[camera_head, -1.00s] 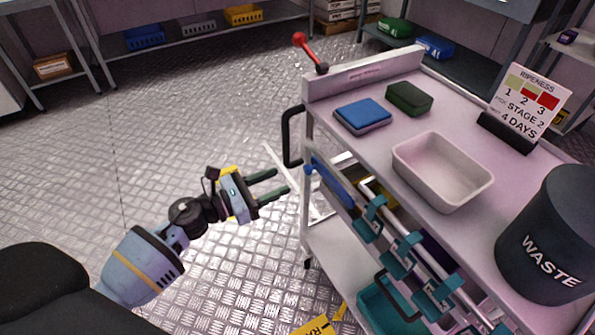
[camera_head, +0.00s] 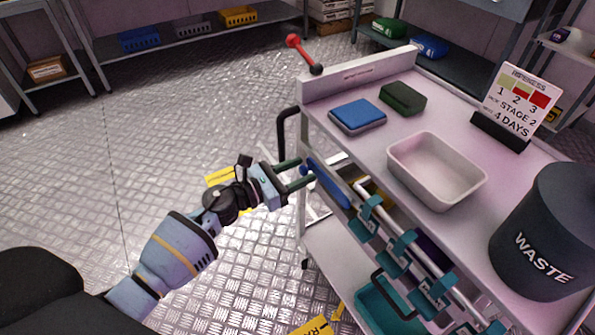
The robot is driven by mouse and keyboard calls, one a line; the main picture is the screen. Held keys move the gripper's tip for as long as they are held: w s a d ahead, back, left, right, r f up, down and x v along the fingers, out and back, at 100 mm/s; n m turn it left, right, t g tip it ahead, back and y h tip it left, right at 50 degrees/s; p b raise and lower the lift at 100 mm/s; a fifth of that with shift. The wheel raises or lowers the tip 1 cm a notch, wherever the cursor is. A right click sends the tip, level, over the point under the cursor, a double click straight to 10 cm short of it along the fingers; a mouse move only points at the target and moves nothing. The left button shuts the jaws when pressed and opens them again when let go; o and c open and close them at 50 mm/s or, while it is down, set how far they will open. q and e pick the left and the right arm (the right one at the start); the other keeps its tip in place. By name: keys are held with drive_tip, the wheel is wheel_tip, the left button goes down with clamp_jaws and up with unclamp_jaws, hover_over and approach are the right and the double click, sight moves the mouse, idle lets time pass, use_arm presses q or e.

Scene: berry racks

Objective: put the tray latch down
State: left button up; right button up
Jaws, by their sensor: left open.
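A red lever with a red knob (camera_head: 300,50), which looks like the tray latch, sticks up and to the left from a black pivot at the left corner of the cart's raised end panel. My left gripper (camera_head: 303,174) is open and empty. Its two dark fingers point right at the cart's left post, just below the black side handle (camera_head: 283,125) and beside a blue part (camera_head: 330,185) under the top. It is well below the lever and apart from it. I cannot tell whether the fingertips touch the cart. My right gripper is out of view.
The cart top (camera_head: 445,115) holds a blue pad (camera_head: 357,115), a dark green block (camera_head: 403,98), an empty pale tray (camera_head: 398,178), a ripeness sign (camera_head: 517,98) and a waste bin (camera_head: 545,235). Teal holders (camera_head: 395,255) line its near side. The floor to the left is clear.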

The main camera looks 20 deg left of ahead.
use_arm(q)
clamp_jaws()
drive_tip(key=shift+f, duration=0.15)
drive_tip(key=s+d+f+n+b, duration=0.1)
drive_tip(key=s+d+f+n, duration=0.2)
drive_tip(key=n, duration=0.6)
drive_tip(key=s+d+f+n+b, duration=0.1)
drive_tip(key=s+d+f+n, duration=0.3)
drive_tip(key=f+n, duration=0.5)
drive_tip(key=shift+s+d+f, duration=0.2)
drive_tip(key=shift+s+d, duration=0.1)
drive_tip(key=shift+d, duration=1.05)
